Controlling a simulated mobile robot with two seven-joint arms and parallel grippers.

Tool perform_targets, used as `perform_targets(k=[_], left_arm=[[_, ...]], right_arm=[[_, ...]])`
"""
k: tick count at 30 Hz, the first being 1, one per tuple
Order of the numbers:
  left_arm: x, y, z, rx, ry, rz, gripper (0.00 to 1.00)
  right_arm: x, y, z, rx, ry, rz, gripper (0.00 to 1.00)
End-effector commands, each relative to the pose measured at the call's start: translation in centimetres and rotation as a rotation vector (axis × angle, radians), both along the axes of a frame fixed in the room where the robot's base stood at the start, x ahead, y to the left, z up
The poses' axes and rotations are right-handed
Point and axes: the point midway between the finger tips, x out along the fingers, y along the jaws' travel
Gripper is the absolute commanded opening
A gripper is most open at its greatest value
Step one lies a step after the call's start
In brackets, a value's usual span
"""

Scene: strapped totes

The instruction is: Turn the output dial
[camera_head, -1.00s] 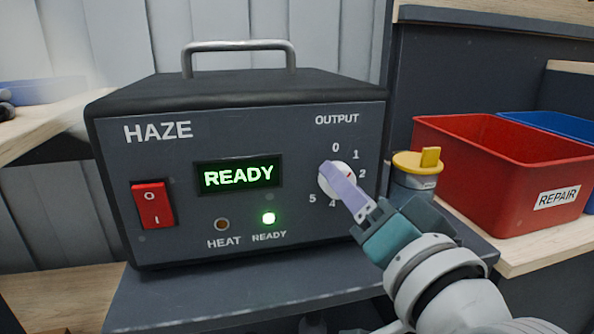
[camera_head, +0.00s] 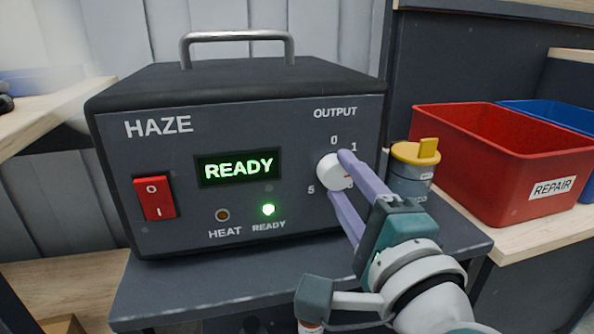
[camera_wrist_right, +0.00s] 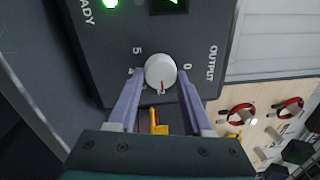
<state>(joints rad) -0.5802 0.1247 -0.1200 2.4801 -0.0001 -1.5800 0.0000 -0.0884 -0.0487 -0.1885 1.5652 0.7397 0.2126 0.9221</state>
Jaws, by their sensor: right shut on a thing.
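The output dial (camera_head: 330,173) is a white round knob on the right of the dark HAZE machine's front (camera_head: 115,200). The dial also shows in the right wrist view (camera_wrist_right: 160,69), with a red mark on its side toward my gripper. My right gripper (camera_head: 341,177) has its two lilac fingers on opposite sides of the dial and is shut on it. In the right wrist view my right gripper (camera_wrist_right: 160,80) straddles the dial. The fingers hide some scale numbers; 0, 1 and 5 show in the head view. My left gripper is not in view.
The display (camera_head: 239,167) reads READY and a green lamp (camera_head: 268,209) is lit. A red switch (camera_head: 154,199) is at the left. A yellow-topped canister (camera_head: 410,170) stands close to my right gripper. A red REPAIR bin (camera_head: 490,185) is at the right.

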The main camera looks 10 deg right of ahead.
Motion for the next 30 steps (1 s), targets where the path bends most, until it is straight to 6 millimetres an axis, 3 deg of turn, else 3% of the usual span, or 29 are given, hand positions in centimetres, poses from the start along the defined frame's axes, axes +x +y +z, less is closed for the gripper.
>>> perform_targets(k=[18, 30], left_arm=[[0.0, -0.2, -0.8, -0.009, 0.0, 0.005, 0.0], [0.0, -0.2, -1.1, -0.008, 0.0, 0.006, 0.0]], right_arm=[[0.0, 0.2, -0.2, 0.566, 0.02, 0.001, 0.0], [0.0, 0.3, -0.2, 0.781, 0.027, 0.0, 0.0]])
